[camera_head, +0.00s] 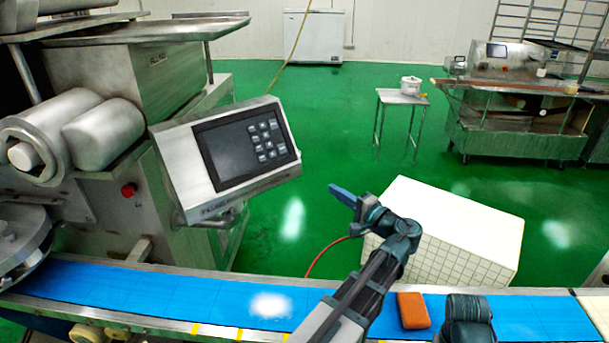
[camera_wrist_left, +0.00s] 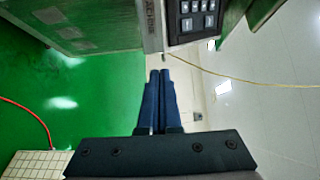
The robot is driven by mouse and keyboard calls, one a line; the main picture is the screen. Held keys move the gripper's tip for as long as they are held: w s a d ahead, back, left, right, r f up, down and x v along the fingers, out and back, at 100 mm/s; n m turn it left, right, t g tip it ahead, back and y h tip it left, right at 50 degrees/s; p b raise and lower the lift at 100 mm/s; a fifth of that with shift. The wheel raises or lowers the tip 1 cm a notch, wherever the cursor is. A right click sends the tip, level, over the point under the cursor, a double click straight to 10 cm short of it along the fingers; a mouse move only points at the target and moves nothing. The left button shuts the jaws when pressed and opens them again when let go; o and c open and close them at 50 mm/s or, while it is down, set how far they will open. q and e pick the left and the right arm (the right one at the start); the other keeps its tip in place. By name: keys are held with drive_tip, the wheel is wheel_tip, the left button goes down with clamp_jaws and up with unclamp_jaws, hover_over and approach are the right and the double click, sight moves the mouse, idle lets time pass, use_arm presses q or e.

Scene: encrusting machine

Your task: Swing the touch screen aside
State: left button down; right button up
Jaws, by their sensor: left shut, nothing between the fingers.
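The touch screen (camera_head: 240,155) is a silver tilted box with a dark display and grey keys, on a bracket at the front of the steel machine, left of centre in the head view. In the left wrist view its dark keypad face (camera_wrist_left: 195,18) shows at the top, partly cut off. My left gripper (camera_head: 334,189) has blue fingers and is to the right of the screen and a little lower, apart from it. In the left wrist view its fingers (camera_wrist_left: 160,74) are together and empty, pointing up towards the screen's lower edge. My right gripper is not in view.
A blue conveyor belt (camera_head: 170,298) runs across the front, with an orange block (camera_head: 413,310) on it. A white tiled box (camera_head: 450,225) stands behind my left arm. The steel machine (camera_head: 160,80) fills the left. Green floor (camera_head: 320,130) is open beyond the screen.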

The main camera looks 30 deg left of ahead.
sight(299, 161)
use_arm(q)
drive_tip(key=x, duration=1.4)
drive_tip(key=shift+w+a, duration=0.1)
drive_tip(key=shift+w, duration=0.05)
drive_tip(key=shift+w+a, duration=0.2)
drive_tip(key=shift+w, duration=0.1)
drive_tip(key=w+a+g, duration=0.1)
drive_tip(key=a, duration=0.1)
drive_tip(key=w+a+n+g, duration=0.1)
drive_tip(key=w+a, duration=0.1)
drive_tip(key=shift+n+y, duration=0.3)
drive_tip(key=shift+d, duration=0.15)
